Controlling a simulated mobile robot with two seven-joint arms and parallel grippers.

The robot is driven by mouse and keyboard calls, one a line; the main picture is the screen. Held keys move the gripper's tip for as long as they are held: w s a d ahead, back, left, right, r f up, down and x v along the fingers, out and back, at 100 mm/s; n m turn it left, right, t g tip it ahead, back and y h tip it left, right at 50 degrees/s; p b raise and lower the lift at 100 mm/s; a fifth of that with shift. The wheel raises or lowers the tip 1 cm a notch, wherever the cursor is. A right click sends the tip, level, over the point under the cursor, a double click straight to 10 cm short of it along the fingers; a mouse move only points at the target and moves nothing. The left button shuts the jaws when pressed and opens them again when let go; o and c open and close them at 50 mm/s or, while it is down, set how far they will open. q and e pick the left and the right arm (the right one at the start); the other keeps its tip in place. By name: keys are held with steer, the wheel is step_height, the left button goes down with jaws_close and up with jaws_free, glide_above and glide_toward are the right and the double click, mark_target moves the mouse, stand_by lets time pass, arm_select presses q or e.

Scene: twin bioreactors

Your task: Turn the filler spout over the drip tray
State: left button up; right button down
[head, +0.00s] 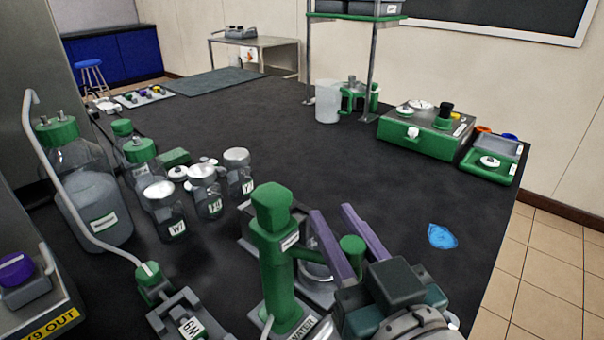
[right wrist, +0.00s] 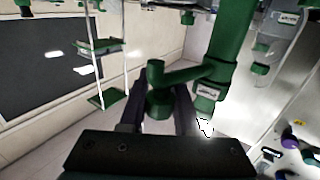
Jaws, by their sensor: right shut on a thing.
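The green filler (head: 277,262) stands upright at the front centre. Its green spout (head: 352,246) reaches out to the right from the column; it also shows in the right wrist view (right wrist: 176,76). My right gripper (head: 334,225) has its two purple fingers on either side of the spout's end and is shut on it. A pale metal tray edge (head: 247,240), seemingly of the drip tray, shows behind the column. A clear glass vessel (head: 318,271) shows under the spout, partly hidden by the fingers. Whether the spout's end is over the tray is unclear. My left gripper is not in view.
Several labelled jars (head: 208,192) and a large bottle (head: 98,205) with a bent pipe (head: 62,190) stand to the left. A blue patch (head: 441,237) lies at the right. A green-based instrument (head: 425,132) stands at the back right. The middle table is clear.

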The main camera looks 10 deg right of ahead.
steer(key=shift+h, duration=0.3)
steer(key=c, duration=0.6)
jaws_free()
steer(key=s, duration=0.3)
steer(key=s+d, duration=0.1)
steer(key=s, duration=0.6)
steer(key=shift+d, duration=0.15)
